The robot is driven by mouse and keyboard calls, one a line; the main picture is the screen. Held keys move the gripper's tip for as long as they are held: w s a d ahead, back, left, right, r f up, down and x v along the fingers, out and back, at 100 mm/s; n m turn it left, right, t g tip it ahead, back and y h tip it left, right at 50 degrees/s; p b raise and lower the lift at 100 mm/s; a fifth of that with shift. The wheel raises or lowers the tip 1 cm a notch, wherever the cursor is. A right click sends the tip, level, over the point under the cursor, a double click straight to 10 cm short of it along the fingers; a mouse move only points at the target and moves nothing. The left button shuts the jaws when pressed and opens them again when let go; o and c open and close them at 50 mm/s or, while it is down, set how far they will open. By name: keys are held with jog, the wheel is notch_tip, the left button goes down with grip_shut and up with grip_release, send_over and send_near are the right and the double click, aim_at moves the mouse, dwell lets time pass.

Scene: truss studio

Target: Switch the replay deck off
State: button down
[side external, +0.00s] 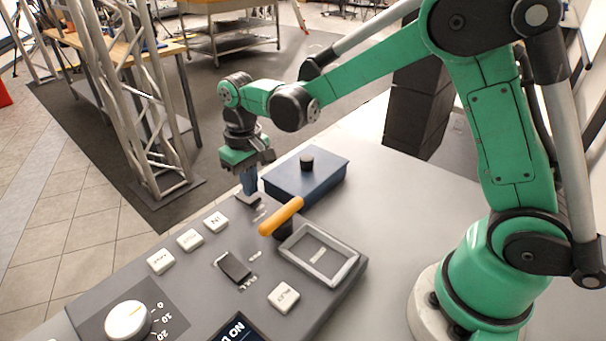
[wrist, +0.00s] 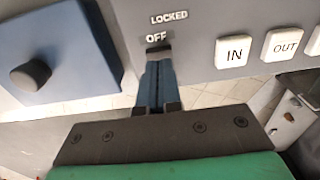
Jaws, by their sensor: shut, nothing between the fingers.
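The replay deck (side external: 185,270) is a grey sloped console on the table. At its far end, a small dark switch (side external: 247,201) sits by white lettering too small to read in the side view. In the wrist view, the labels LOCKED and OFF are printed just beyond a dark piece of the switch (wrist: 158,47). My gripper (side external: 250,192) points down at this switch with its blue fingers together and empty. In the wrist view the fingertips (wrist: 158,60) overlap the switch and hide most of it. I cannot tell whether they touch it or which way it is set.
A blue box with a black knob (side external: 306,172) stands behind the deck, close to my gripper. An orange-handled lever (side external: 281,216), an open frame (side external: 318,255), a dark rocker (side external: 235,267), several white buttons (side external: 216,222) and a white dial (side external: 128,320) are on the deck.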

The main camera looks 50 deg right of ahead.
aim_at(254, 198)
jog(key=shift+f, duration=0.7)
jog(key=shift+r, duration=3.55)
jog(key=shift+s+r, duration=0.15)
jog(key=s+d+r+t, duration=0.2)
jog(key=s+d+t, duration=0.2)
jog(key=s+t, duration=0.3)
jog(key=shift+s, duration=1.95)
